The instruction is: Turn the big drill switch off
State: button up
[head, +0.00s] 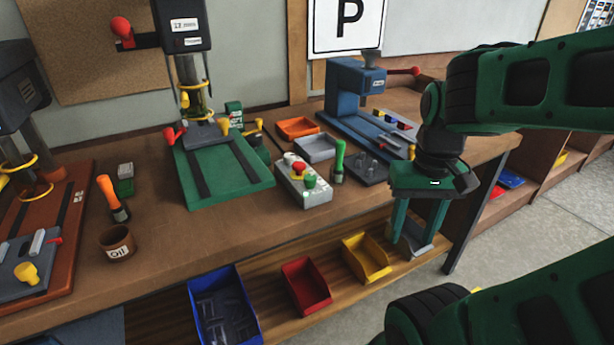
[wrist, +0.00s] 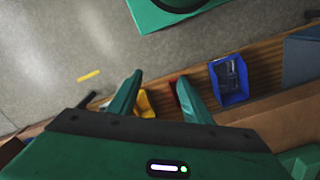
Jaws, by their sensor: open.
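A drill press with a grey head (head: 182,25) and a green base (head: 222,170) stands at the back of the bench. A grey control box (head: 318,193) with a red knob (head: 299,168) and a green knob (head: 310,181) sits on the bench to the right of that base. A small green box (head: 234,112) stands behind the base. I cannot tell which of these is the big drill switch. My gripper (head: 415,245) is open, empty and pointing down, off the bench's front edge, right of the control box. Its fingers also show in the wrist view (wrist: 160,78).
A green-handled tool (head: 339,158) stands right beside the control box. A blue press (head: 352,95) stands at the back right, another drill (head: 20,90) at the left. Blue (head: 222,300), red (head: 306,284) and yellow (head: 366,257) bins sit on the lower shelf.

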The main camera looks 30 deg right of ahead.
jog(key=w+a+r+n, duration=0.1)
jog(key=w+r+n, duration=0.3)
jog(key=w, duration=0.3)
jog(key=w+a+r+n, duration=0.1)
jog(key=w+r+n, duration=0.2)
jog(key=w+n, duration=0.35)
jog(key=n, duration=0.6)
send_near(310, 177)
jog(key=shift+t+h, duration=0.3)
notch_tip(310, 177, down, 9)
jog(key=shift+a+r, duration=0.1)
jog(key=shift+r, duration=0.1)
jog(key=shift+c, duration=0.4)
jog(key=c, duration=1)
